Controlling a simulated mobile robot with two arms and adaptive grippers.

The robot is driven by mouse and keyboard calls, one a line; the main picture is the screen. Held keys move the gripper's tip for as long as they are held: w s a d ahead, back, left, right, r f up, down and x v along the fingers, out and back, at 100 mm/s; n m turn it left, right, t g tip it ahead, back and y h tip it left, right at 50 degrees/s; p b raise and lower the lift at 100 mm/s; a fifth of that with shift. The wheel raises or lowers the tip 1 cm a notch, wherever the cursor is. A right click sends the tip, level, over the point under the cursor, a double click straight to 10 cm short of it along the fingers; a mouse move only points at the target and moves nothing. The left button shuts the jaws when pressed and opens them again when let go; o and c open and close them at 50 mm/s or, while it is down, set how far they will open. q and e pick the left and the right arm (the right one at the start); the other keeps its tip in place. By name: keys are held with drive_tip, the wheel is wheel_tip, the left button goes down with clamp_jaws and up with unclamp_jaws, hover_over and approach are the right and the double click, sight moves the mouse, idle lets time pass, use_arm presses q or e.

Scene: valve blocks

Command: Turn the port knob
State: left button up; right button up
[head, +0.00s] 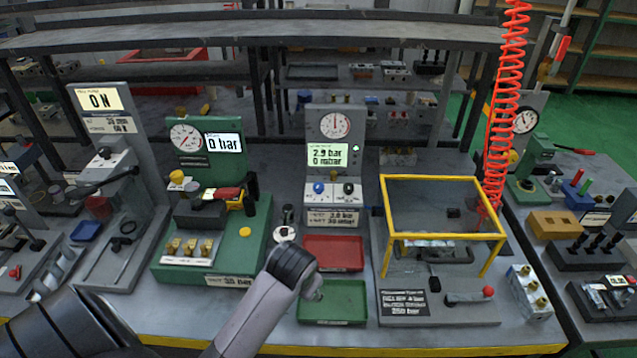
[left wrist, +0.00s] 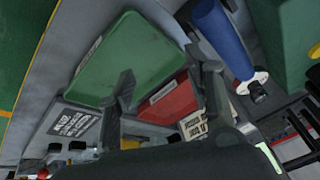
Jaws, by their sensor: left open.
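The middle station (head: 334,155) is a grey upright panel with a round gauge and a screen reading 2.9 bar and 0 mbar. Low on it are a blue knob (head: 319,188) and a dark knob (head: 348,189) on a white block; I cannot tell which is the port knob. My right gripper is not in view.
A green tray (head: 333,313) and a red tray (head: 333,266) lie before the station. A yellow-framed rig (head: 444,236) stands right, beside a hanging red coiled hose (head: 507,90). A green gauge station (head: 218,240) and an ON panel (head: 95,100) stand left.

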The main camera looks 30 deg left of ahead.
use_arm(q)
drive_tip(key=w+a+r+n, duration=0.1)
drive_tip(key=w+a+r, duration=0.25)
drive_tip(key=w, duration=0.35)
drive_tip(key=n, duration=0.4)
approach(318, 186)
drive_tip(key=p+x, duration=0.2)
drive_tip(key=x, duration=0.6)
drive_tip(key=shift+w+f, duration=0.15)
drive_tip(key=shift+f, duration=0.1)
drive_tip(key=shift+c, duration=0.5)
clamp_jaws()
